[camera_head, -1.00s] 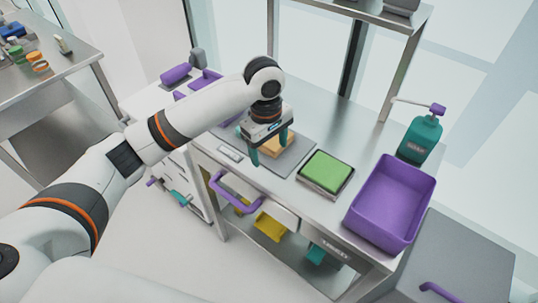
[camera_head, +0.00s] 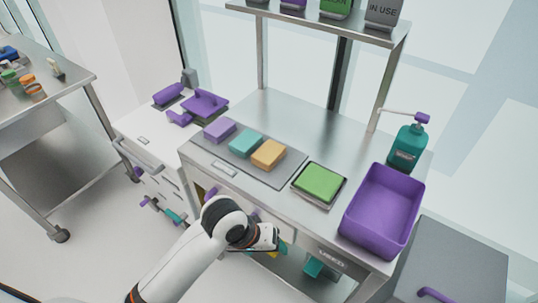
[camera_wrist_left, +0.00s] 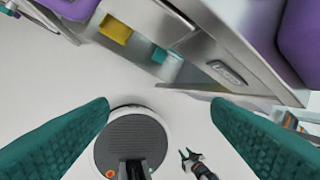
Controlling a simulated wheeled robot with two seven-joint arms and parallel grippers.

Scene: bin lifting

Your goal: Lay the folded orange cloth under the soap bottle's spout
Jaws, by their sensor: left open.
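The folded orange cloth (camera_head: 268,154) lies on a grey mat (camera_head: 226,172) on the steel table, at the right end of a row with a teal cloth (camera_head: 245,143) and a purple cloth (camera_head: 219,130). The teal soap bottle (camera_head: 407,147) stands at the table's back right, its thin spout (camera_head: 398,112) reaching left. My left gripper (camera_head: 268,248) is low in front of the table, apart from the cloth. In the left wrist view its teal fingers (camera_wrist_left: 165,135) are wide apart and empty. My right gripper (camera_wrist_left: 190,156) shows small there, its tips apart.
A green cloth (camera_head: 319,182) on a small tray lies right of the mat. A purple bin (camera_head: 382,212) stands at the table's right end, in front of the bottle. A shelf (camera_head: 318,22) stands over the table's back. Bare steel lies behind the mat and green cloth.

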